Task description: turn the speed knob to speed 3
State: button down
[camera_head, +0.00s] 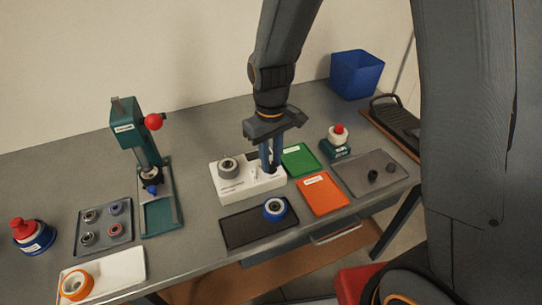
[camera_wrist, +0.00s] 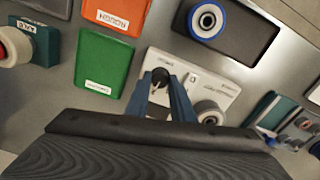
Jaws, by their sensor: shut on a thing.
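The white control box (camera_head: 228,192) sits on the workbench near the middle of the head view. It carries a grey round fitting (camera_head: 228,166) on its left part. My gripper (camera_head: 271,168) points down over the box's right part, with its fingers close together. In the wrist view the fingers of my gripper (camera_wrist: 172,100) close around a small black knob (camera_wrist: 160,76) with a pale mark. The white box also shows in the wrist view (camera_wrist: 205,82). The speed markings are too small to read, so the knob's setting cannot be told.
A dark tray (camera_head: 240,232) with a blue-rimmed ring (camera_head: 275,209) lies in front of the box. Green (camera_head: 300,160) and orange (camera_head: 322,194) trays lie to its right. A green press (camera_head: 150,165) stands to the left. A red-topped device (camera_head: 337,141) stands behind the grey mat (camera_head: 355,167).

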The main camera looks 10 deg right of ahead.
aim_at(271, 164)
jog(key=m+p, duration=0.1)
jog(key=m, duration=0.2)
jog(key=shift+r+m, duration=0.15)
jog(key=shift+m, duration=0.15)
jog(key=shift+m+p, duration=0.6)
jog(key=shift+m, duration=1.2)
jog(key=c, duration=1.5)
grip_release()
jog(key=shift+c, duration=0.2)
jog(key=shift+r+b, duration=1.05)
jog(key=shift+r, duration=2.75)
